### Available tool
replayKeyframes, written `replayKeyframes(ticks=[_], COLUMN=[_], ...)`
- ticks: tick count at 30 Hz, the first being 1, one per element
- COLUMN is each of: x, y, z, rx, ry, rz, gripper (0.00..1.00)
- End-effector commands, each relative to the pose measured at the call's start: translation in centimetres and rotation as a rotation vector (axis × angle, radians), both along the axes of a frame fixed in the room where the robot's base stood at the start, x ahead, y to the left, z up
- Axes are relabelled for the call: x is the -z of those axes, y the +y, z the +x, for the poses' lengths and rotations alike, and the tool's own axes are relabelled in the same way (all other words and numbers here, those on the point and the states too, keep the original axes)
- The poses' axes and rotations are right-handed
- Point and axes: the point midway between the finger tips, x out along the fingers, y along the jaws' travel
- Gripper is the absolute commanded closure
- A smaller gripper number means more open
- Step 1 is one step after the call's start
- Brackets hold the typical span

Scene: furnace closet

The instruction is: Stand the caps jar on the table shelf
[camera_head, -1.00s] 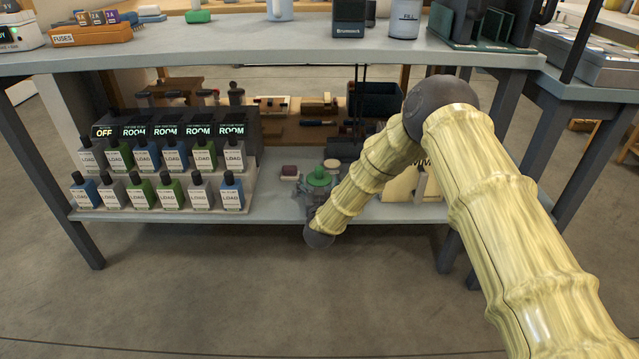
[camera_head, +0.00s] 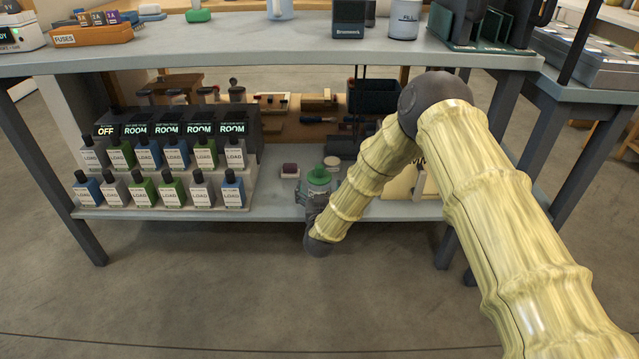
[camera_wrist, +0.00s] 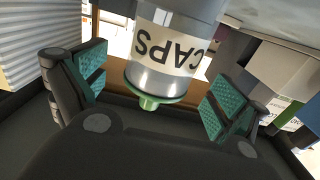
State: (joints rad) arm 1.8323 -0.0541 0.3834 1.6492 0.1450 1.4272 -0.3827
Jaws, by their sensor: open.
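The caps jar is a clear-grey jar with a green lid (camera_head: 319,175) and a white label. It stands upright at the front of the table's lower shelf (camera_head: 270,209), partly hidden by my gripper in the head view. In the wrist view the jar (camera_wrist: 170,50) appears upside down, its label reading CAPS and its green knob pointing down. My gripper (camera_wrist: 156,88) is open, with one teal-padded finger on each side of the jar and visible gaps between the pads and the jar. In the head view my gripper (camera_head: 314,206) is low at the shelf's front edge.
Several labelled bottles (camera_head: 170,190) stand in rows on the shelf's left. A dark red block (camera_head: 290,170) and a pale round item (camera_head: 332,162) lie behind the jar. A dark bin (camera_head: 374,97) is farther back. The tabletop (camera_head: 300,42) overhangs the shelf.

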Motion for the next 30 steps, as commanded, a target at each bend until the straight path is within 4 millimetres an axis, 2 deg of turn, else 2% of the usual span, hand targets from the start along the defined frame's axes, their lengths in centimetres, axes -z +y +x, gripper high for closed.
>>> replayKeyframes(ticks=[12, 23, 30], x=[-0.1, 0.0, -0.2], y=[0.0, 0.0, 0.1], z=[-2.6, -3.8, -5.9], rx=[-0.001, -0.001, -0.001], ry=[0.002, 0.002, 0.002], rz=[0.0, 0.0, 0.0], gripper=[0.02, 0.02, 0.02])
